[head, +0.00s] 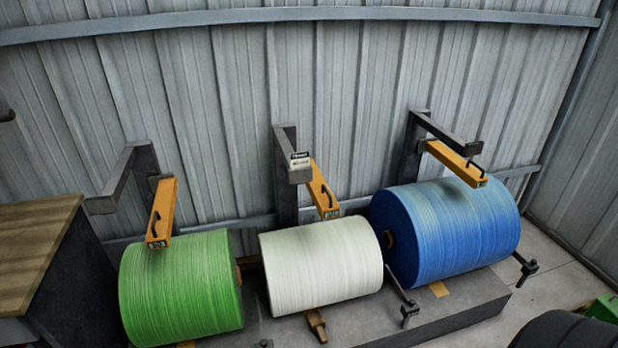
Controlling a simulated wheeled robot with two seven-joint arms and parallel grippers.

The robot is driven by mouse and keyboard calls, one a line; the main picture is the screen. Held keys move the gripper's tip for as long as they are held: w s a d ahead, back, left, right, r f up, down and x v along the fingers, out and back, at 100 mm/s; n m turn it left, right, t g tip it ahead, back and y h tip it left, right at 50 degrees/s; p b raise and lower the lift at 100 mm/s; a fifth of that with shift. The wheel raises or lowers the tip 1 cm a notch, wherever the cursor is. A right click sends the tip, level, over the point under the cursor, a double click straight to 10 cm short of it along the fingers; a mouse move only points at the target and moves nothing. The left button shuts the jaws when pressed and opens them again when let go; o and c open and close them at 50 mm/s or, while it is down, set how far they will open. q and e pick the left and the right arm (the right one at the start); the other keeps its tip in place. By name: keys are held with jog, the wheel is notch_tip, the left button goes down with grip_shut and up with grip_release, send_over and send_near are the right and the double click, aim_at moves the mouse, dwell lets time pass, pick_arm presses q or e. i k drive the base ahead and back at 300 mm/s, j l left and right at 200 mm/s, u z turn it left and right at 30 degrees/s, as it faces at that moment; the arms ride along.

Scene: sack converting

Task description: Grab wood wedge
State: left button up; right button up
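A small brown wooden piece (316,325), which looks like a wedge, sits at the front underside of the white roll (322,264). I cannot tell whether these tan pieces are wedges too. Neither of my grippers is in view.
The rolls rest on a low dark grey platform (460,309) against a corrugated metal wall. Grey brackets with orange arms (161,211) reach over them. A wood-topped table (30,250) stands left. A dark rounded object (565,332) is at the lower right.

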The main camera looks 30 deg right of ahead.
aim_at(315, 322)
jog(key=z, duration=1)
jog(key=l, duration=0.15)
